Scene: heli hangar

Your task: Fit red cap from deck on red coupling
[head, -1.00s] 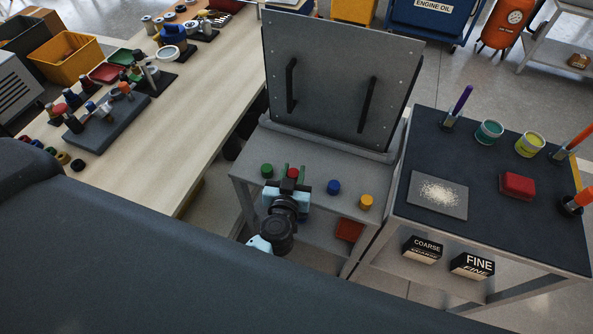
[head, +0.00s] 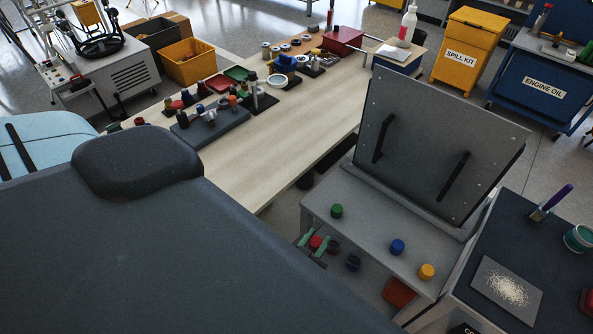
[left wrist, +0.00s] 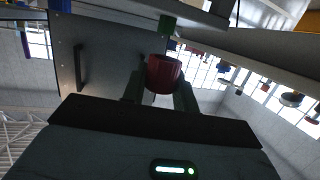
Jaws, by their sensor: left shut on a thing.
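My left gripper (head: 314,244) is shut on the red cap (head: 316,242), off the front-left edge of the grey deck (head: 362,222). Its green fingers lie on either side of the cap. In the left wrist view the red cap (left wrist: 163,74) sits between the fingertips. A green cap (head: 337,210), a blue cap (head: 397,247) and a yellow cap (head: 427,271) stand on the deck. I cannot pick out the red coupling with certainty; small dark and coloured parts stand on the long bench. My right gripper is not in view.
An upright grey panel (head: 430,150) with two black handles stands behind the deck. The wooden bench (head: 270,140) has a grey fixture block (head: 212,128) and a red box (head: 343,40); its middle is clear. A dark-topped cart (head: 500,245) is at right.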

